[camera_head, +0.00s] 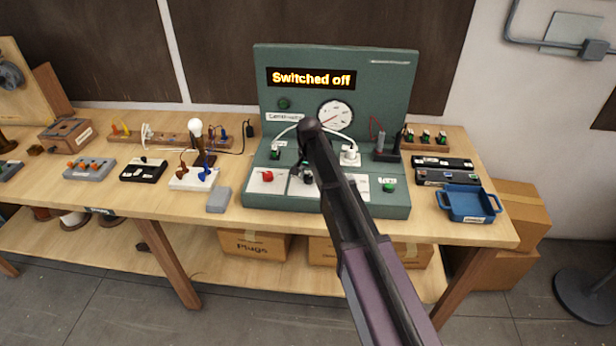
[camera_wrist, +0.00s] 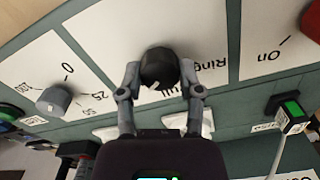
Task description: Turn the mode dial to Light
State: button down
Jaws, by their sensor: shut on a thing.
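The mode dial is a round black knob (camera_wrist: 160,68) on a white label plate in the wrist view. My gripper (camera_wrist: 160,84) has one finger on each side of it and is shut on it. A small white mark shows on the dial's near edge. Beside the dial I read "Ring" and a partly covered word ending in "ull"; I cannot see the word "Light". In the head view my gripper (camera_head: 306,170) is at the sloped front of the green test bench (camera_head: 236,195), and my arm hides most of the dial.
The bench display (camera_head: 311,79) reads "Switched off". A grey knob (camera_wrist: 54,100) with a number scale sits beside the dial plate. A red button (camera_head: 267,175) and a green button (camera_head: 388,187) flank my gripper. White cables arch close behind it. A blue tray (camera_head: 468,216) stands at right.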

jog(key=shift+s+m, duration=0.2)
jog(key=shift+m, duration=0.2)
jog(key=shift+c, duration=1.3)
grip_release()
jog(key=shift+w, duration=0.1)
jog(key=shift+r, duration=0.15)
